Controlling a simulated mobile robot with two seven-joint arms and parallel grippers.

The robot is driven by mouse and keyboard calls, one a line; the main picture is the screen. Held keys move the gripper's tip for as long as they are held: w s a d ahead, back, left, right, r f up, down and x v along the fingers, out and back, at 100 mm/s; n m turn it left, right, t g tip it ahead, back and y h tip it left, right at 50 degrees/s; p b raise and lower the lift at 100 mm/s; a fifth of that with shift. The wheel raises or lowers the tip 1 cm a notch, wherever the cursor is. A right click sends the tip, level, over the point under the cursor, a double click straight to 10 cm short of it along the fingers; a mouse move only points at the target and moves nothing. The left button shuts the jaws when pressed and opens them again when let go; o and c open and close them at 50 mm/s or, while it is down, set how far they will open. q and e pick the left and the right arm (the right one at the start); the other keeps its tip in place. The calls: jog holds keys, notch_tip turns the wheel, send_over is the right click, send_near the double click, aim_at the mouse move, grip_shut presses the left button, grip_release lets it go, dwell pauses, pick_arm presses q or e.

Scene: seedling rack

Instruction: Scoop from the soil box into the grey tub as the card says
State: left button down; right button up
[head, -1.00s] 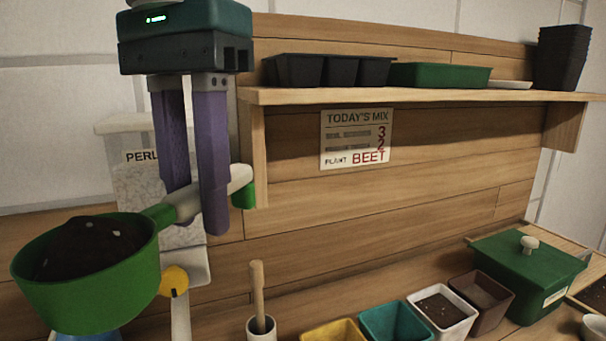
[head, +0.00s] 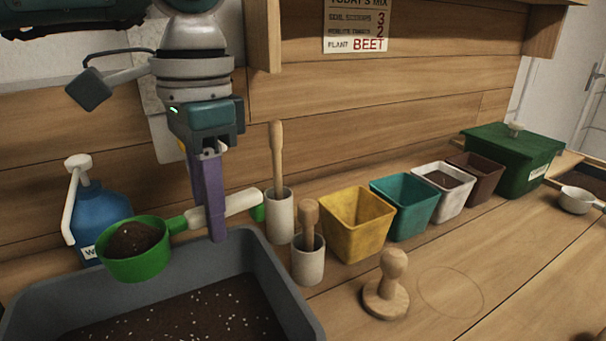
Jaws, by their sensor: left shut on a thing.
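My left gripper (head: 215,195) is shut on the pale handle of the green scoop (head: 137,262). The scoop is about level and holds a heap of dark soil (head: 135,238). It is at the back left of the grey tub (head: 283,282), seemingly above its rim. The tub, cut off below, holds dark soil with white specks. The card (head: 356,27) on the back wall is cut off at the top; it shows 3 for one row of scoops, 2 for the row below, and plant BEET. A wood-edged box with dark contents (head: 590,176) at the right edge may be the soil box. My right gripper is out of view.
A blue bottle (head: 100,208) stands behind the scoop. Two pale cups (head: 308,265) with wooden tools stand right of the tub. Yellow (head: 355,228), teal, white and brown pots lead to a green lidded box (head: 508,165).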

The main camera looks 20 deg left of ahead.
pick_arm(q)
jog(key=shift+s+d+r+t+y+p, duration=0.15)
jog(key=shift+r+t+y+p, duration=0.3)
jog(key=shift+p, duration=0.65)
jog(key=shift+t+y, duration=0.55)
jog(key=shift+s+d+r+t+y, duration=0.1)
jog(key=shift+s+t+y, duration=0.05)
jog(key=shift+t+y, duration=0.4)
jog(key=shift+s+r+n+t+y, duration=0.1)
jog(key=shift+n+t+y, duration=0.2)
jog(key=shift+t+y, duration=0.75)
jog(key=t+y+p, duration=0.1)
jog(key=y+p, duration=0.1)
jog(key=s+r+n+t+y+p, duration=0.1)
jog(key=y+p, duration=0.1)
jog(key=p, duration=0.1)
jog(key=n+t+y+p, duration=0.1)
jog(key=y+p, duration=0.1)
jog(key=y, duration=0.1)
jog(key=shift+s+d+r, duration=0.3)
jog(key=shift+d, duration=0.1)
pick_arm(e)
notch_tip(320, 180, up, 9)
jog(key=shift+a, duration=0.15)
pick_arm(q)
jog(key=shift+n+t, duration=0.3)
jog(key=shift+p, duration=0.35)
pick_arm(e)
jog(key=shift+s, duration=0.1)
